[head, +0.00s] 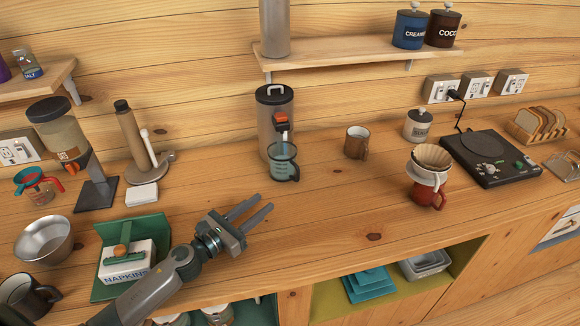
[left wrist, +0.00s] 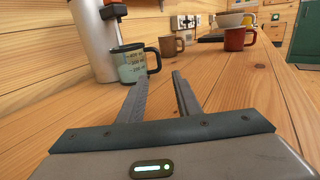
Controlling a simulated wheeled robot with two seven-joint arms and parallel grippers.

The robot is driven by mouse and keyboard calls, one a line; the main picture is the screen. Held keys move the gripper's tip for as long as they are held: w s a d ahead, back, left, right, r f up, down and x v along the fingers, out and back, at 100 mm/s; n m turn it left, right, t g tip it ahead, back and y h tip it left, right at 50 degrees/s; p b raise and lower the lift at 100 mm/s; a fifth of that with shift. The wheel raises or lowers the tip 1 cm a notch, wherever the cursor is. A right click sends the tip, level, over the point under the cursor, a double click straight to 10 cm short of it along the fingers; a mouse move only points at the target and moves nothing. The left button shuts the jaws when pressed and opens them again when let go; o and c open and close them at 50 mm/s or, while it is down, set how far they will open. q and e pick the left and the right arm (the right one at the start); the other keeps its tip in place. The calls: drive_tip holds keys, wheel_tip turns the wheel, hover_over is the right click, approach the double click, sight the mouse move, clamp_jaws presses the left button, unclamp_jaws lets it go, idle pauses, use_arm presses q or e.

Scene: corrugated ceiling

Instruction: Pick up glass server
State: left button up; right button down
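The glass server (head: 283,162) is a clear, teal-tinted jug with measuring marks and a dark handle on its right side. It stands upright on the wooden counter beneath the spout of a tall dispenser (head: 275,125). It also shows in the left wrist view (left wrist: 131,64), beyond the fingertips. My left gripper (head: 258,212) is open and empty. It is in front of the server and slightly left of it, with its fingers pointing toward the back right and apart from the server. My right gripper is not in view.
A brown mug (head: 356,142) stands right of the server. Farther right are a dripper on a red mug (head: 428,192) and a black scale-like device (head: 488,157). The counter between gripper and server is clear.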

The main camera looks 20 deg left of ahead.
sight(298, 175)
use_arm(q)
drive_tip(key=shift+s+r, duration=0.15)
drive_tip(key=shift+s, duration=0.05)
drive_tip(key=shift+w, duration=0.2)
drive_tip(key=shift+w+d, duration=0.15)
drive_tip(key=shift+w, duration=0.2)
drive_tip(key=p+x, duration=0.1)
drive_tip(key=x, duration=0.2)
drive_tip(key=shift+w+d, duration=0.15)
drive_tip(key=shift+w, duration=0.1)
drive_tip(key=x, duration=0.6)
drive_tip(key=shift+w, duration=0.25)
drive_tip(key=shift+w+d, duration=0.3)
drive_tip(key=shift+w, duration=0.3)
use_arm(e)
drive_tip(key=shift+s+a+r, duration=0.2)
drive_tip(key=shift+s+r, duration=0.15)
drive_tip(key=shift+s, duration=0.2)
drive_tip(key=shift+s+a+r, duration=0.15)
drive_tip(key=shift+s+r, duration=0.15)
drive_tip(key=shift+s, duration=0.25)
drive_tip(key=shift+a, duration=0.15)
